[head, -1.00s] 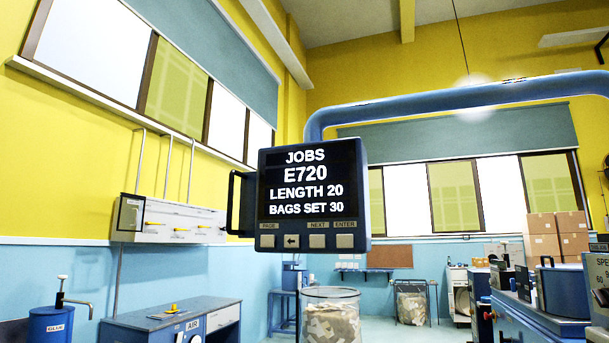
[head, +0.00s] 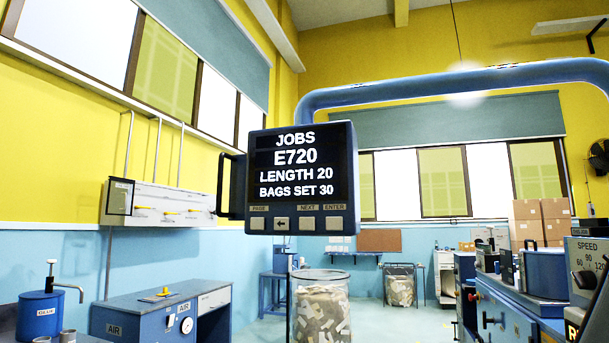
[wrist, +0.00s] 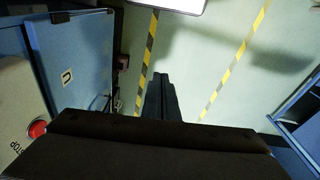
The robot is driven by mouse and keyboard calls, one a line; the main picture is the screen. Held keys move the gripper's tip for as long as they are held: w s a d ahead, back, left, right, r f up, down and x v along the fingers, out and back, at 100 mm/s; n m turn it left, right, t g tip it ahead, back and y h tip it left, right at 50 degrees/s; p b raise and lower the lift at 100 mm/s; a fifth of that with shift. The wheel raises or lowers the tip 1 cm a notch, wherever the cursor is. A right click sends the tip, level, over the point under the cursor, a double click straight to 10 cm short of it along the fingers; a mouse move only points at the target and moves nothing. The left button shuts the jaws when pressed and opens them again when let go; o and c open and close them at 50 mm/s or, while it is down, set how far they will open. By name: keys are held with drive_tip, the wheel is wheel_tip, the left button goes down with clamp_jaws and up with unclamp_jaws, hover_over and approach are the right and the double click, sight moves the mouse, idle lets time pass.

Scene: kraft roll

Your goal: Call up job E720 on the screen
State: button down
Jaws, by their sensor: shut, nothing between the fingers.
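The screen (head: 303,167) hangs from a blue overhead arm in the head view. It reads JOBS, E720, LENGTH 20, BAGS SET 30. Below the text is a row of buttons: the PAGE button (head: 257,224), an arrow button (head: 281,224), the NEXT button (head: 307,224) and the ENTER button (head: 334,223). My gripper (wrist: 160,82) shows in the wrist view as dark fingers held together above the floor, with nothing between them. It is not seen in the head view, and nothing touches the screen there.
A blue AIR bench (head: 150,318) and a blue GLUE pot (head: 40,315) are at left. A blue machine (head: 505,310) is at right. In the wrist view, a red button (wrist: 38,129) sits on a panel at left.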

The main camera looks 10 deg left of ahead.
sight(334, 220)
drive_tip(key=w+a+r+n+t+y+p, duration=0.1)
drive_tip(key=w+a+r+n+t, duration=0.3)
drive_tip(key=w+a+r, duration=0.55)
drive_tip(key=w+a+r+n+t+y, duration=0.15)
drive_tip(key=w+a+r+n, duration=0.45)
drive_tip(key=r, duration=0.6)
drive_tip(key=a+r+n+t+y, duration=0.1)
drive_tip(key=a+r+n, duration=0.2)
drive_tip(key=r, duration=0.6)
drive_tip(key=w+a+r+n+t+y+p, duration=0.1)
drive_tip(key=a+r+n, duration=0.3)
drive_tip(key=r, duration=0.5)
drive_tip(key=w+a+r+n+t+y, duration=0.1)
drive_tip(key=a+r+n+y, duration=0.2)
drive_tip(key=a+r, duration=0.4)
wheel_tip(334, 220, up, 3)
drive_tip(key=shift+w+a+r+n+p, duration=0.1)
drive_tip(key=shift+w+a+n+p, duration=0.1)
drive_tip(key=shift+a+n+p, duration=0.3)
drive_tip(key=shift+d+t, duration=0.2)
drive_tip(key=shift+t, duration=0.05)
drive_tip(key=shift+w+d+b, duration=0.2)
drive_tip(key=shift+w+b, duration=0.35)
drive_tip(key=shift+w, duration=1.65)
drive_tip(key=shift+w+d+b, duration=0.2)
drive_tip(key=shift+w+b, duration=0.35)
drive_tip(key=shift+w, duration=1.65)
drive_tip(key=shift+w, duration=0.1)
